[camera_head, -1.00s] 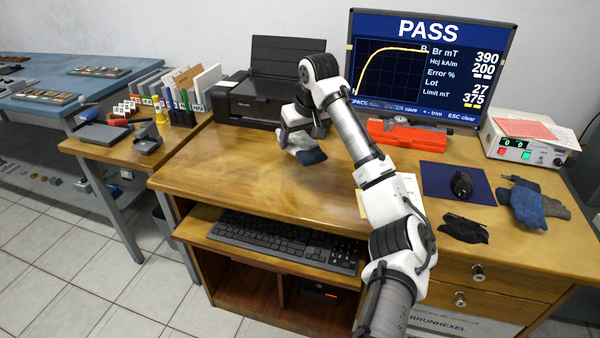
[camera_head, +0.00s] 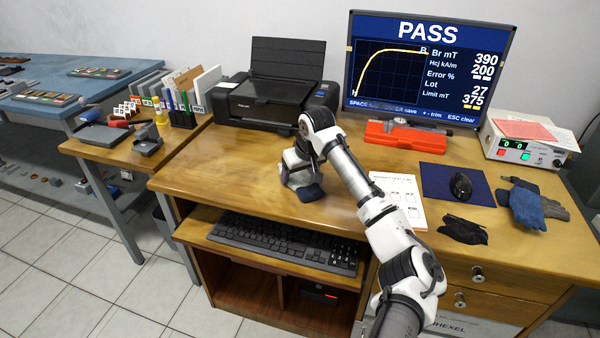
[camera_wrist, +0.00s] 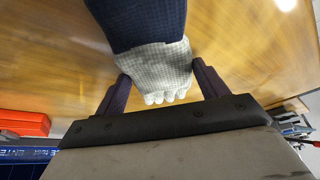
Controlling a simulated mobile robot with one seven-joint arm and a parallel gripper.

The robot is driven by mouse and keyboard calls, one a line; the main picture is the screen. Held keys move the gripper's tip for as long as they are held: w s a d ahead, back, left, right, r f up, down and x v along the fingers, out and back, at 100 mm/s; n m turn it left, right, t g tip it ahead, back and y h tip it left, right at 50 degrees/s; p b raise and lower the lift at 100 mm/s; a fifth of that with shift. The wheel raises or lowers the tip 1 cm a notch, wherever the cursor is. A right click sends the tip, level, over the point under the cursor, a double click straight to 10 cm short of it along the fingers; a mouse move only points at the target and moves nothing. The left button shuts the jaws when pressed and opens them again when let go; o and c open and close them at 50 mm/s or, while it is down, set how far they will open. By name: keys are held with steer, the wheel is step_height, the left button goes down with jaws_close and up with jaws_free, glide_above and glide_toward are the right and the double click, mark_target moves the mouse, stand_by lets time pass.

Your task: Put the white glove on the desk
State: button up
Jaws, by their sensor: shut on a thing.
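The white glove with a dark blue cuff (camera_wrist: 155,65) shows in the wrist view between the two dark fingers of my gripper (camera_wrist: 160,88). My gripper is shut on its white part, and the blue cuff reaches away toward the top of the picture. In the head view the blue part of the glove (camera_head: 311,192) shows low over the wooden desk (camera_head: 215,185), below my gripper (camera_head: 297,180). The arm hides most of the white part there. I cannot tell whether the glove touches the desk top.
A printer (camera_head: 270,95) stands behind my gripper. A red case (camera_head: 405,135) lies below the monitor (camera_head: 425,65). A paper sheet (camera_head: 405,195), a mouse (camera_head: 461,186), a black glove (camera_head: 463,230) and blue gloves (camera_head: 530,207) lie to the right. The desk's left front is clear.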

steer(key=shift+f, duration=0.1)
steer(key=o, duration=1)
steer(key=v, duration=1.2)
